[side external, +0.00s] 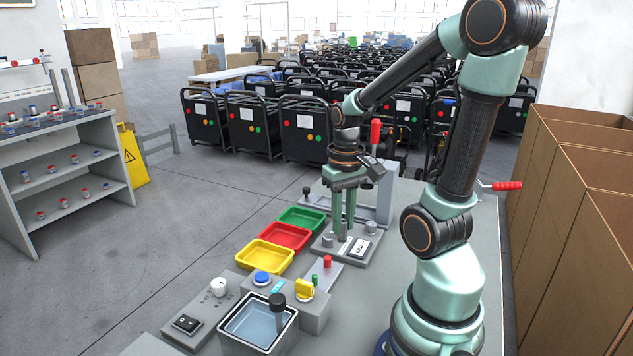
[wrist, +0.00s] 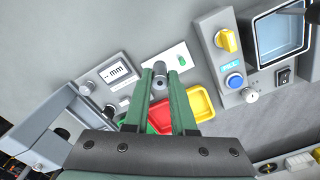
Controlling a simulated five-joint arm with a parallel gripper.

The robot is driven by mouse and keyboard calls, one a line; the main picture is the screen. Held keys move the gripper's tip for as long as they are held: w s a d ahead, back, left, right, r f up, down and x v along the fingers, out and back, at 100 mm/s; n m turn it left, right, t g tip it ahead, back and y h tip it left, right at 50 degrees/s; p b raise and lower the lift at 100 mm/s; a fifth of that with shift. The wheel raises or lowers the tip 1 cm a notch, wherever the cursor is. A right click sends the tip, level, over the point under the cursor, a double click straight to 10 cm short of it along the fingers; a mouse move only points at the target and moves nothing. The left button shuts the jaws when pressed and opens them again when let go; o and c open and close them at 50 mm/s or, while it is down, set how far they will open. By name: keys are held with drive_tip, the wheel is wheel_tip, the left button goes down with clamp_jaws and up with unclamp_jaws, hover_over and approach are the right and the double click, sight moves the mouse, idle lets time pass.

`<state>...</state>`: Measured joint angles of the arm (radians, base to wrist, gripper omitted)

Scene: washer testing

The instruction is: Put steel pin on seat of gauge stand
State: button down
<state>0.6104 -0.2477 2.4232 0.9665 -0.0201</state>
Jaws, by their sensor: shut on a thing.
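My gripper (side external: 343,226) is shut on the steel pin (side external: 342,233), a small grey cylinder between its two green fingertips. In the wrist view, the pin (wrist: 160,71) shows end-on between the fingertips (wrist: 160,90). The gauge stand (side external: 374,259) has a grey base, a rear column (side external: 386,197) and a display (side external: 360,248); in the wrist view the display (wrist: 115,71) reads "-- mm". My gripper is over the stand's base, in front of the column. I cannot make out the seat clearly, nor whether the pin touches anything below.
Green (side external: 302,219), red (side external: 285,236) and yellow (side external: 265,256) trays lie left of the stand. A pale plate (side external: 330,277) with red and green pieces lies nearer the camera. A control box and a water-filled tank (side external: 284,341) stand in front. Bare bench lies right of them.

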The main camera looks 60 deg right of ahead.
wheel_tip(320, 180, down, 13)
drive_tip(key=shift+r, duration=0.2)
idle(0.4)
drive_tip(key=shift+f, duration=0.2)
drive_tip(key=c, duration=0.7)
unclamp_jaws()
drive_tip(key=shift+c, duration=0.2)
drive_tip(key=shift+r, duration=0.1)
wheel_tip(320, 180, up, 12)
drive_tip(key=shift+f, duration=0.1)
drive_tip(key=shift+w+a+r, duration=0.15)
drive_tip(key=shift+w+r, duration=0.05)
drive_tip(key=shift+r, duration=0.1)
drive_tip(key=w+a+r+n+t, duration=0.2)
drive_tip(key=w+a+r+n, duration=0.1)
drive_tip(key=a, duration=0.3)
drive_tip(key=shift+w+r+h, duration=0.4)
drive_tip(key=shift+w+r, duration=0.35)
drive_tip(key=shift+r, duration=0.1)
drive_tip(key=shift+o, duration=0.4)
drive_tip(key=w+a+r+n+t, duration=0.2)
drive_tip(key=a+r, duration=0.3)
drive_tip(key=a, duration=0.3)
drive_tip(key=shift+a+r+n+t+y, duration=0.2)
drive_tip(key=shift+a+n+t+y, duration=0.2)
drive_tip(key=shift+n+t, duration=0.45)
